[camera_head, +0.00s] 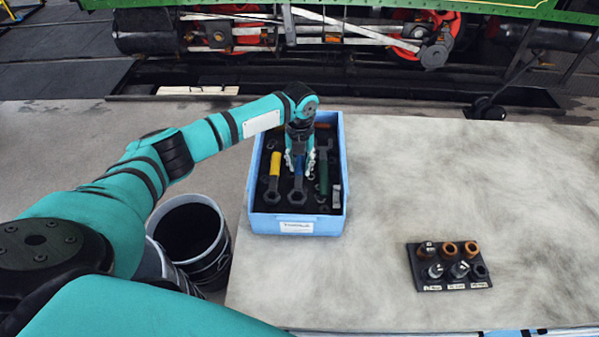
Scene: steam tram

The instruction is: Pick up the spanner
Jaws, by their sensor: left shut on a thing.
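A light blue tray (295,226) on the table holds several spanners. One has a yellow handle (275,165), one a blue handle (298,184) and one a green handle (323,175); their dark heads point toward me. My left gripper (299,172) reaches down into the tray between the yellow and green handles. It is shut on the blue-handled spanner at the far part of its handle, which the fingers partly hide. The spanner is low in the tray; I cannot tell whether it touches the bottom. My right gripper is not in view.
A black rack (450,284) with several sockets stands at the right front of the table (440,180). The table around the tray's right side is clear. A dark bin (190,235) stands left of the table. The tram's wheels and rods (340,30) are behind.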

